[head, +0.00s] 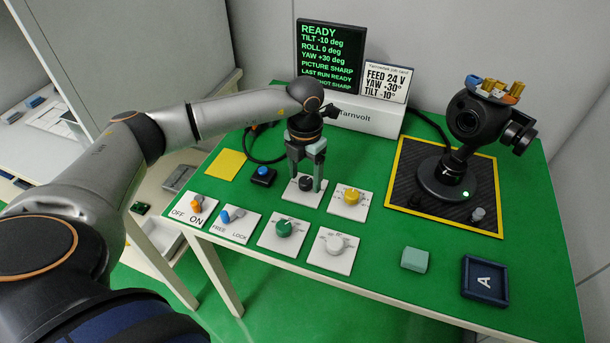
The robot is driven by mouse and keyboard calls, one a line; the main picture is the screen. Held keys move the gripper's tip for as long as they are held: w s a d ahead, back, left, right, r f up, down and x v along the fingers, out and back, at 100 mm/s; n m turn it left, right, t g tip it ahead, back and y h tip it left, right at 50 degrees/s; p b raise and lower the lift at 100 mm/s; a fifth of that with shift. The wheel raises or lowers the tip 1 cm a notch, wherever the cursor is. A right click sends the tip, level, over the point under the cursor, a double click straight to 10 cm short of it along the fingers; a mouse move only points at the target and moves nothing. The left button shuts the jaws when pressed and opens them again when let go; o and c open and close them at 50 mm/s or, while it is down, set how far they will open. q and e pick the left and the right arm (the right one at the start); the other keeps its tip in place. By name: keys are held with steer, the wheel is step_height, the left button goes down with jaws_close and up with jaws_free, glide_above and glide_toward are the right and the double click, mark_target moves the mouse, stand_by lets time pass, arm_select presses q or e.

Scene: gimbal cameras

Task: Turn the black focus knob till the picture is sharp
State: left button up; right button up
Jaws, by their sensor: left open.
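The black focus knob (306,184) sits on a white plate (311,198) on the green table. My left gripper (306,184) points down over it, open, with one finger on each side of the knob. I cannot tell whether the fingers touch it. The black screen (331,52) at the back shows green text, including READY, TILT -10 deg, ROLL 0 deg, YAW +30 deg and PICTURE SHARP. The gimbal camera (468,115) stands on a round black base at the right, with a green light lit. My right gripper is not in view.
Yellow (352,196), green (285,228) and white (334,244) knobs surround the black one. A job card (386,82) stands behind. A mint block (415,258) and navy tray (485,280) lie front right.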

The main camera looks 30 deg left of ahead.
mark_target(305, 181)
arm_select(q)
step_height(305, 181, up, 12)
stand_by(0.4)
stand_by(1.6)
